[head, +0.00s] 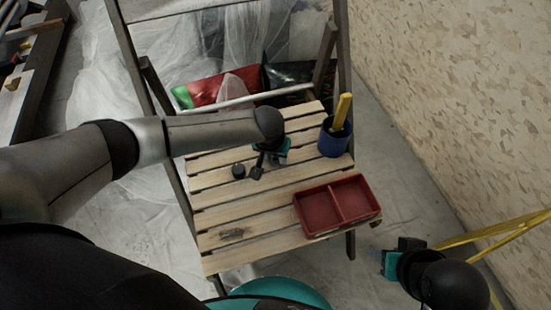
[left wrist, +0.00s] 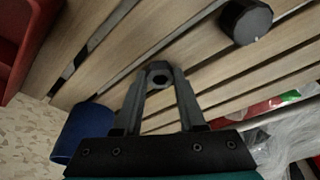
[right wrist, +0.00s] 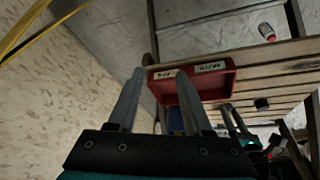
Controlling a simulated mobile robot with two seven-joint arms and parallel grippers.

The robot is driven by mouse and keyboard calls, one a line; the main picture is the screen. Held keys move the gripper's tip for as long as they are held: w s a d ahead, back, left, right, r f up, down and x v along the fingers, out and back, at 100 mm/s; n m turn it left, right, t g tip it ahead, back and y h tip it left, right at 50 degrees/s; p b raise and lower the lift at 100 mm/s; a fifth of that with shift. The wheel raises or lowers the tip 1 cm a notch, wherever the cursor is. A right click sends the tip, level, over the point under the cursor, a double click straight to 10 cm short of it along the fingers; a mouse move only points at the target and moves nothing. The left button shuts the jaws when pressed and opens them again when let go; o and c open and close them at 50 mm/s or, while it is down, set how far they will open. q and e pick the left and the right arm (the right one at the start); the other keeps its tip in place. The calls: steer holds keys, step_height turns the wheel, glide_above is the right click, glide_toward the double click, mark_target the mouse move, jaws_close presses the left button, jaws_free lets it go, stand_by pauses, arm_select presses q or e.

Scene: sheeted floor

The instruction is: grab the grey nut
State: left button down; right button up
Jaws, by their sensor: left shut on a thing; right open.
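My left gripper (head: 257,170) is low over the slatted wooden surface (head: 222,218), left of the blue cup. In the left wrist view its fingertips (left wrist: 160,72) are closed around the small grey nut (left wrist: 160,79), whose hole shows between them. The nut is too small to make out in the head view. I cannot tell whether it touches the slats. My right gripper (right wrist: 159,74) is open and empty, off to the right of the surface.
A red tray (head: 340,233) with two empty compartments sits at the front right; its labels show in the right wrist view. A blue cup (head: 333,143) holds something yellow (head: 342,110). A black round piece (head: 238,171) lies left of my left gripper. The front-left slats are clear.

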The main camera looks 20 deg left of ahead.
arm_select(q)
steer(key=shift+r, duration=0.15)
steer(key=shift+r, duration=0.15)
step_height(320, 180, up, 20)
steer(key=p, duration=1)
steer(key=shift+f+p, duration=0.25)
steer(key=shift+p, duration=0.05)
arm_select(e)
steer(key=s+d+f+g, duration=0.1)
steer(key=s+f, duration=0.3)
steer(key=f, duration=0.6)
steer(key=s+d+f+g, duration=0.1)
steer(key=s+d+f, duration=0.2)
steer(key=f, duration=0.6)
steer(key=shift+s+f+h, duration=0.35)
steer(key=shift+s+h, duration=0.05)
steer(key=shift+d, duration=0.15)
